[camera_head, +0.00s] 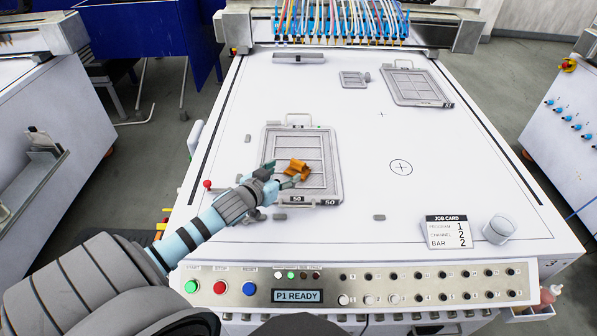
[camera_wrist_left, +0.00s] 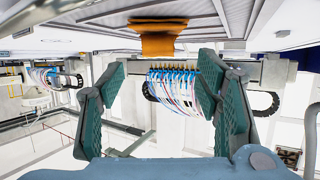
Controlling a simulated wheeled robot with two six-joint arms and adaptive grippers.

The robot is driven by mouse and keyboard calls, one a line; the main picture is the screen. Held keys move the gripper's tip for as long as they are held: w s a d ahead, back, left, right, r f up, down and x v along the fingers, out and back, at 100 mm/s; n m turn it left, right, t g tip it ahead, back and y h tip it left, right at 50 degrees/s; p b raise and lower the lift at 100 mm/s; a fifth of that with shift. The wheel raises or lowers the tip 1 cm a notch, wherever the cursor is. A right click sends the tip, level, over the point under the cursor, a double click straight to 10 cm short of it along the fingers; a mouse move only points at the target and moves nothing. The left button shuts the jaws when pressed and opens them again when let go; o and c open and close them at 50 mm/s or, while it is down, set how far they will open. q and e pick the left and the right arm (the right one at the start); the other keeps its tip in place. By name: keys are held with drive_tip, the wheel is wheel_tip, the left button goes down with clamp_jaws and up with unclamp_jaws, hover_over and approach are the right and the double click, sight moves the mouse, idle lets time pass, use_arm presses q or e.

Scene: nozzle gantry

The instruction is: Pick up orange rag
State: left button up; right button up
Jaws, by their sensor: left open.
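The orange rag (camera_head: 298,167) lies crumpled on the grey framed tray (camera_head: 334,190) left of the middle of the white table. My left gripper (camera_head: 282,175) is open, with its fingertips close to the rag on its near left side. In the left wrist view the picture is upside down. There the rag (camera_wrist_left: 157,38) hangs at the top, beyond the two spread fingers of my left gripper (camera_wrist_left: 165,88). Nothing sits between the fingers. I cannot tell whether a finger touches the rag. My right gripper is not in view.
A second framed tray (camera_head: 449,103) lies at the back right. A gantry with coloured tubes (camera_head: 340,20) spans the back. A job card (camera_head: 447,231) and a grey cylinder (camera_head: 498,230) stand at the front right. A button panel (camera_head: 350,287) runs along the front. The table's middle is clear.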

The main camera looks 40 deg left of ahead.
sight(295, 164)
use_arm(q)
drive_tip(key=shift+w+a+f, duration=0.15)
drive_tip(key=shift+w+f, duration=0.05)
drive_tip(key=shift+w, duration=0.15)
drive_tip(key=b+x, duration=0.1)
drive_tip(key=x, duration=0.6)
drive_tip(key=shift+w+r+b, duration=0.1)
drive_tip(key=shift+w+b, duration=0.15)
drive_tip(key=shift+b, duration=0.15)
drive_tip(key=shift+s+r, duration=0.2)
drive_tip(key=shift+r, duration=0.05)
drive_tip(key=shift+s, duration=0.1)
drive_tip(key=shift+c, duration=0.8)
drive_tip(key=shift+d+r, duration=0.1)
drive_tip(key=shift+d, duration=0.15)
drive_tip(key=c, duration=1.1)
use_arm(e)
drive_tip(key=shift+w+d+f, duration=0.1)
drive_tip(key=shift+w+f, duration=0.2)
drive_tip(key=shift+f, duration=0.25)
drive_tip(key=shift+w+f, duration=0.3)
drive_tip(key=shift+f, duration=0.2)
